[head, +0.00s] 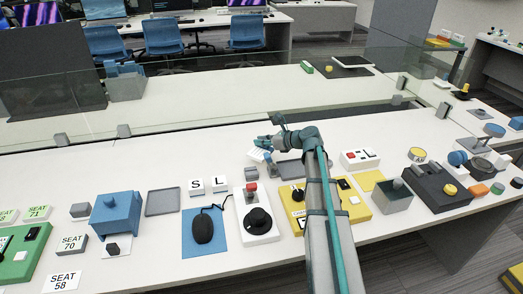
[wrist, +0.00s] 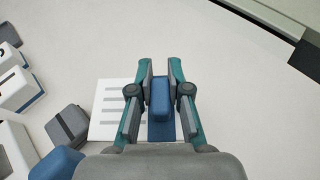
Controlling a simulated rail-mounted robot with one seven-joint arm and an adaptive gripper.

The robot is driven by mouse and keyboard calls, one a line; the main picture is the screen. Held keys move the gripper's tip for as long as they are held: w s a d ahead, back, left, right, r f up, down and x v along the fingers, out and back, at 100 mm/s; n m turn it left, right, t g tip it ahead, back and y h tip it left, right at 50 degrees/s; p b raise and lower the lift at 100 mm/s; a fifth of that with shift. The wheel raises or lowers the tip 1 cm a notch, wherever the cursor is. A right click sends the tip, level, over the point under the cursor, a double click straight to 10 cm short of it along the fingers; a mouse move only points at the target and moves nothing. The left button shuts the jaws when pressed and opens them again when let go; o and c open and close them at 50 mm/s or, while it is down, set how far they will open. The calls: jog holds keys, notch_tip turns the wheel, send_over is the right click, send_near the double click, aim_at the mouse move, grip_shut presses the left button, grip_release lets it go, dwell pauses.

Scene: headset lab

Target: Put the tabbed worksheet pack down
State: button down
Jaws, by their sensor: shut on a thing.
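The tabbed worksheet pack (wrist: 109,107) is a flat white piece with grey printed lines, a blue strip and a raised blue tab. My gripper (wrist: 160,92) is shut on the blue tab, one finger on each side, in the wrist view. In the head view my gripper (head: 265,143) is over the back middle of the white table, and a small white part of the pack (head: 257,155) shows under it. My gripper's body hides the pack's near part. I cannot tell whether the pack touches the table.
White table (head: 120,165) is bare behind and left of my gripper, up to a glass screen (head: 200,105). Close in front are a grey tray (head: 290,169), S and L blocks (head: 207,186) and a red-topped joystick box (head: 256,215). A red-and-white block (head: 360,159) stands right.

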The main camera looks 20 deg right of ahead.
aim_at(262, 149)
jog(key=shift+f, duration=2)
jog(key=shift+f, duration=0.1)
jog(key=c, duration=1.1)
grip_release()
jog(key=v, duration=1.1)
jog(key=shift+a, duration=0.1)
jog(key=shift+o, duration=0.5)
jog(key=shift+s+d+r, duration=0.35)
